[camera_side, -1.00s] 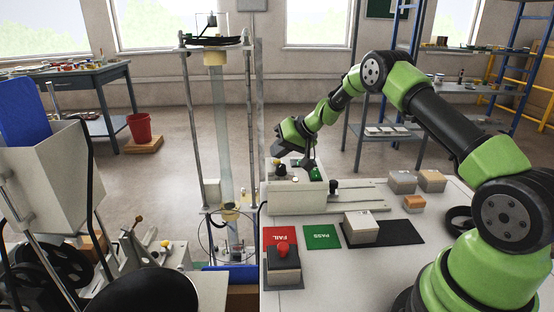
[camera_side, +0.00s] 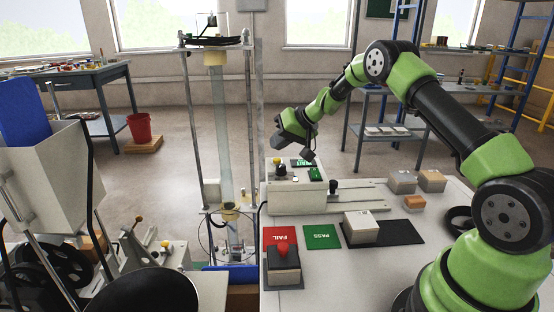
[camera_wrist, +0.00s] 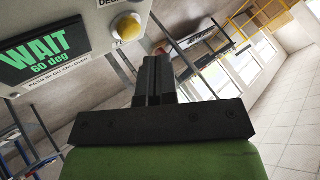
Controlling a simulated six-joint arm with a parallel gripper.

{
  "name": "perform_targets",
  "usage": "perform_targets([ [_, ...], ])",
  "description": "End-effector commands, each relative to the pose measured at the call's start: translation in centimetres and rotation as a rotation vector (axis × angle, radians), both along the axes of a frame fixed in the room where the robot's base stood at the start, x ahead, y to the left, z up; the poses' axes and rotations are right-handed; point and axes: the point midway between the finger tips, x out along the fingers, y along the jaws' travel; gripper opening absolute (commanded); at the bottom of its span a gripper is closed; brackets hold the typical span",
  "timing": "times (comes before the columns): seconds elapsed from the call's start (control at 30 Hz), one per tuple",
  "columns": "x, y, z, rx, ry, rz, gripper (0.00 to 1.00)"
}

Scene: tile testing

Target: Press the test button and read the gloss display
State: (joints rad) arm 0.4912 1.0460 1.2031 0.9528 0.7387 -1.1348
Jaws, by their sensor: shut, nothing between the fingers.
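The gloss tester (camera_side: 297,202) is a pale box at the left end of a rail on the bench. Its dark display (camera_side: 303,163) shows green text; in the wrist view the display (camera_wrist: 45,52) reads "WAIT 60 deg". A yellow dome button (camera_side: 278,161) stands on the box, and a yellow dome also shows in the wrist view (camera_wrist: 127,27).
A tile on a block (camera_side: 361,228) sits on a black mat (camera_side: 408,231). Red FAIL (camera_side: 280,236) and green PASS (camera_side: 322,237) pads lie in front of the tester. Several blocks (camera_side: 402,181) are at the right.

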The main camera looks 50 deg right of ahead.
Motion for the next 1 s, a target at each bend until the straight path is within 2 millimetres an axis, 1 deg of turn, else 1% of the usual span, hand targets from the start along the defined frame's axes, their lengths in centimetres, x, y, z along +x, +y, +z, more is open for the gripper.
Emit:
perform_targets([
  [0.1, 0.0, 0.0, 1.4, -0.003, -0.003, 0.001, 0.00],
  [0.4, 0.0, 0.0, 4.0, -0.001, -0.001, 0.000, 0.00],
  [0.53, 0.0, 0.0, 4.3, -0.001, 0.000, -0.001, 0.00],
  [1.0, 0.0, 0.0, 4.3, -0.001, 0.000, -0.001, 0.00],
])
